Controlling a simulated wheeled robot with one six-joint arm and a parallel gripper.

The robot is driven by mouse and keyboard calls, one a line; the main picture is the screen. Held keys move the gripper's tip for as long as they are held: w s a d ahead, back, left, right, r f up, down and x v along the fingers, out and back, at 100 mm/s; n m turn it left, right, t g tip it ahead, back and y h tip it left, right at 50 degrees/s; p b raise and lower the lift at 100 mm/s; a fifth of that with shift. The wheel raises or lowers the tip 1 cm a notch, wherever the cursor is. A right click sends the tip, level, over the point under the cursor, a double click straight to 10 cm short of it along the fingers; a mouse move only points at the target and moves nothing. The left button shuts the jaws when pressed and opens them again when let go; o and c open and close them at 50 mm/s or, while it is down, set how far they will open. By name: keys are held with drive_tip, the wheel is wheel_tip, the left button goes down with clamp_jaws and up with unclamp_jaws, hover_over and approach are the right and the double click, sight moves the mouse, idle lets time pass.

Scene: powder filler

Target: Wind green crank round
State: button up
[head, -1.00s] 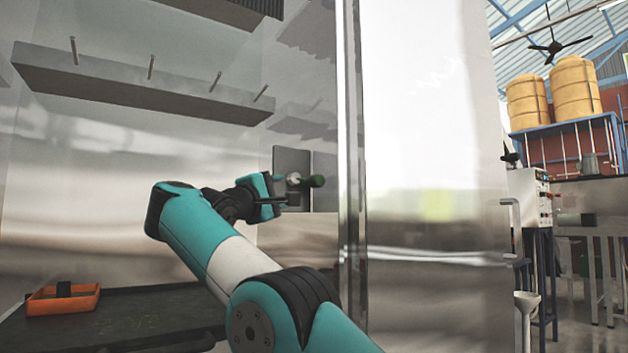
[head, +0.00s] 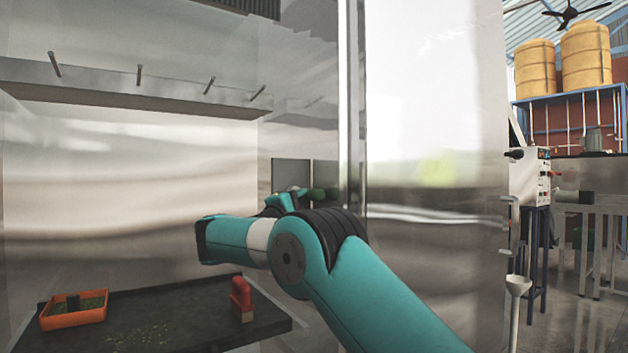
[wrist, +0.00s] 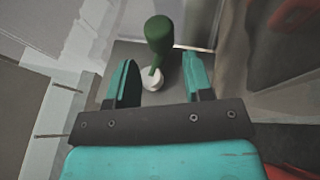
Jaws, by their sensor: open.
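The green crank handle (wrist: 160,40) stands out from a pale round hub (wrist: 153,80) in the wrist view. My gripper (wrist: 162,70) is open, with one teal finger on each side of the crank's lower part. The thicker green grip lies just beyond the fingertips, and I see no finger closed on it. In the head view the green crank (head: 322,194) shows small beside a grey plate on the cabinet wall. My arm hides most of my gripper there.
An orange tray (head: 75,312) and a red-handled block (head: 242,298) rest on a dark bench (head: 170,325) below. A shelf with pegs (head: 140,95) spans the back wall. A shiny metal edge (head: 351,120) stands right of the crank.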

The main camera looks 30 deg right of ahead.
sight(313, 196)
drive_tip(key=x, duration=0.6)
drive_tip(key=c, duration=0.6)
drive_tip(key=shift+p, duration=0.4)
drive_tip(key=shift+a+r+p, duration=0.1)
drive_tip(key=shift+r+p, duration=0.05)
drive_tip(key=shift+p, duration=0.45)
